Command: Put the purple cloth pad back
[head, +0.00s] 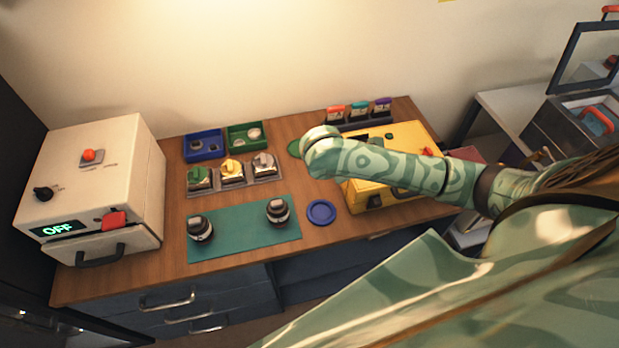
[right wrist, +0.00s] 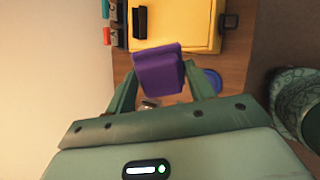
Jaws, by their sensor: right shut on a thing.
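The purple cloth pad (right wrist: 158,68) is between the two fingers of my right gripper (right wrist: 160,76) in the right wrist view. The gripper is shut on it and holds it over the wooden table, near the yellow case (right wrist: 182,22). In the head view my right forearm reaches across the yellow case (head: 408,140), and its rounded wrist hides the fingers and the pad. My left gripper is in neither view.
A rack with red, teal and purple-topped items (head: 359,108) stands at the back. A green disc (head: 295,148) is partly hidden by my wrist. A blue dish (head: 321,212) lies beside the green mat (head: 243,230). Blue (head: 203,145) and green (head: 248,136) bins stand behind.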

